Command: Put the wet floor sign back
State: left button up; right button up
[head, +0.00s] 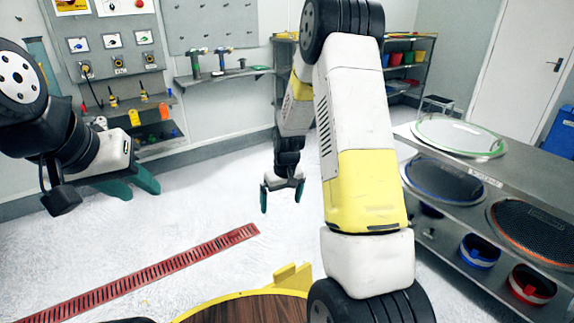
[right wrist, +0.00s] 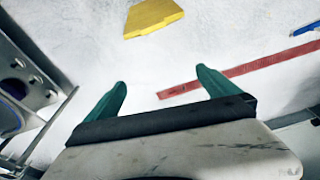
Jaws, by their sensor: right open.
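A yellow flat-sided piece (right wrist: 152,16) shows at the top of the right wrist view, above the pale floor and beyond my right fingertips. It could be the wet floor sign, but no writing shows. A yellow upright piece (head: 294,278) also shows low in the head view; I cannot tell if it is the same thing. My right gripper (head: 282,197) is open and empty above the floor. Its green fingers are spread in the right wrist view (right wrist: 160,84), apart from the yellow piece. My left gripper (head: 145,193) is at the left, fingers apart, with nothing visible between them.
A metal shelf unit (head: 463,173) with round sieves stands at the right. A red floor grate (head: 160,270) crosses the floor at the left. The middle floor is clear.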

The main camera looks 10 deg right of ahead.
jog(key=s+r+t, duration=0.1)
jog(key=s+r, duration=0.3)
jog(key=r, duration=0.3)
jog(key=s+r+m+t+y, duration=0.1)
jog(key=s+r, duration=0.2)
jog(key=r, duration=0.5)
jog(key=s+r+t, duration=0.1)
jog(key=s+r, duration=0.3)
jog(key=r, duration=0.3)
jog(key=s+a+r, duration=0.1)
jog(key=s+r, duration=0.2)
jog(key=s, duration=0.4)
jog(key=s+r+m+t, duration=0.1)
jog(key=s+r, duration=0.3)
jog(key=s, duration=0.4)
jog(key=shift+a+r+t+y, duration=0.25)
jog(key=shift+a+t+y, duration=0.05)
jog(key=shift+a, duration=0.05)
